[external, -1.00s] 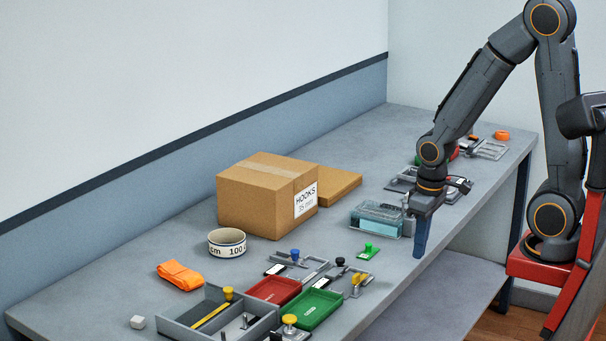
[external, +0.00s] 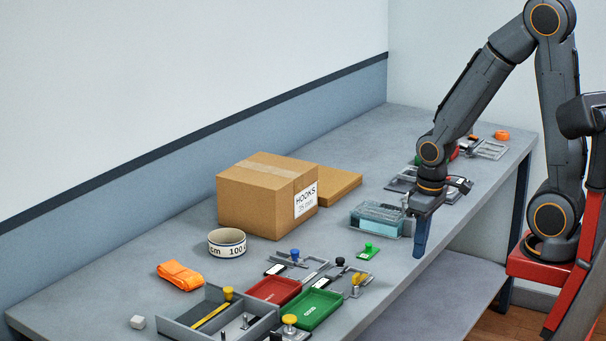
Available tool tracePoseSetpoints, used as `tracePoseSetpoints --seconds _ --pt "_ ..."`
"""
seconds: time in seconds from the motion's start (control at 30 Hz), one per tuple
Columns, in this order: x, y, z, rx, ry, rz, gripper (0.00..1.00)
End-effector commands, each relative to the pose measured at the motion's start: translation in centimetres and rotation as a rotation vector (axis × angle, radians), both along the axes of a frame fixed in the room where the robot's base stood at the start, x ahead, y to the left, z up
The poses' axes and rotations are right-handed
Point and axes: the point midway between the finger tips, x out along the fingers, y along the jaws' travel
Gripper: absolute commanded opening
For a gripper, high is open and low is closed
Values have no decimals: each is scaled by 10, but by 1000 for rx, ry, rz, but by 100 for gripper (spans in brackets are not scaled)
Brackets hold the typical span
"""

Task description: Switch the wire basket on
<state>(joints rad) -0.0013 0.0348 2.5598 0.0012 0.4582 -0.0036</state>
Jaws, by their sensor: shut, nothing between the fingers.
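My gripper (external: 420,244) points down with its fingers together and empty, at the front edge of the grey bench, just right of a clear teal-tinted box (external: 376,219). I cannot tell whether this box is the wire basket. A grey wire-like frame (external: 488,150) lies at the far end of the bench, behind my arm, and it could also be the basket. No switch can be made out clearly on either one. Part of the area behind my gripper is hidden by the arm.
A cardboard box (external: 262,200) marked HOOKS stands mid-bench. Near it are a tape roll (external: 227,243), an orange strap (external: 180,275), a red tray (external: 272,290), a green tray (external: 318,308), a grey divided tray (external: 268,322) and several coloured knobs.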

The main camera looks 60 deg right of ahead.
Motion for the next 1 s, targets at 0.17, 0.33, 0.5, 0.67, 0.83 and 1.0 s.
tracePoseSetpoints --seconds 0.17,0.33,0.5,0.67,0.83,1.0 --pt "19 -12 10 -3 2 -5 0" --pt "67 -54 42 -8 18 -12 0" --pt "112 -121 91 -8 45 -15 0" --pt "133 -182 137 -3 67 -12 0" --pt "138 -227 172 3 82 -9 0" --pt "138 -244 187 8 89 -5 0"
